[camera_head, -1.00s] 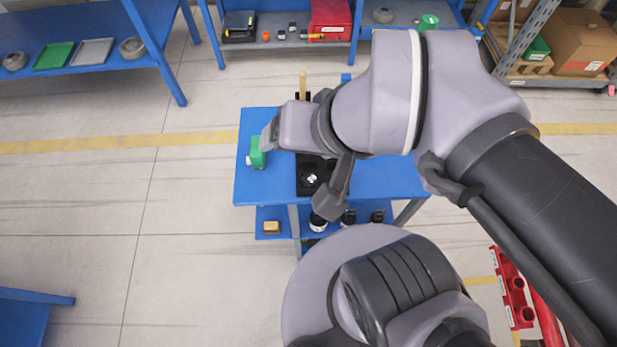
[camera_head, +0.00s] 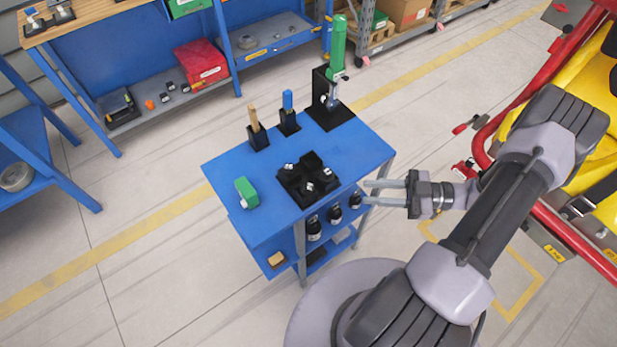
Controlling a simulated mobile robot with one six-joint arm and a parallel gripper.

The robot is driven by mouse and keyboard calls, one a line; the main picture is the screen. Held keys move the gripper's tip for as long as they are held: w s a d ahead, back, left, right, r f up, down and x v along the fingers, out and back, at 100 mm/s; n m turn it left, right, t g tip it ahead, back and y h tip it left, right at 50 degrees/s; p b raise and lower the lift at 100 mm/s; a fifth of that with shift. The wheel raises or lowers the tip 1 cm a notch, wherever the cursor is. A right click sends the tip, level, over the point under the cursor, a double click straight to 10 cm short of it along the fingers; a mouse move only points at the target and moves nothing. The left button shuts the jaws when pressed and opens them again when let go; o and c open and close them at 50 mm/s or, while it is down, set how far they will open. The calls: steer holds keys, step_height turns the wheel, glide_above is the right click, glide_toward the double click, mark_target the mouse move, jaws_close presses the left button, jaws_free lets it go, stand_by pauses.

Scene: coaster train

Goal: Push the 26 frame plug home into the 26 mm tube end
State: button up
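My gripper (camera_head: 366,192) is at the right edge of the blue cart, pointing left. Its two fingers are apart with nothing visible between them. A black tray (camera_head: 285,183) on the cart holds several small dark and metallic parts, too small to tell which, if any, is the 26 frame plug. The red tube frame (camera_head: 484,150) of the coaster car stands at the right, behind my arm. Short red pieces with dark ends (camera_head: 460,129) stick out at its left side. I cannot tell which end is the 26 mm tube end.
The blue cart (camera_head: 225,174) also carries a green block (camera_head: 246,192), a wooden-handled tool (camera_head: 255,121), a blue-handled tool (camera_head: 288,101) and a green upright tool (camera_head: 338,45). Yellow seats (camera_head: 590,85) are at the right.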

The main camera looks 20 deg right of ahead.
mark_target(307, 185)
steer(key=w+a+b, duration=0.1)
steer(key=w+a, duration=0.1)
steer(key=a, duration=0.3)
steer(key=w+a+m+t+b, duration=0.1)
steer(key=w+a, duration=0.2)
steer(key=a, duration=0.2)
steer(key=w+a+f+m+b, duration=0.1)
steer(key=w+a, duration=0.2)
steer(key=a, duration=0.1)
steer(key=shift+a+f+b, duration=0.1)
steer(key=shift+a+b, duration=0.2)
steer(key=shift+a, duration=0.1)
steer(key=shift+s, duration=0.1)
jaws_close()
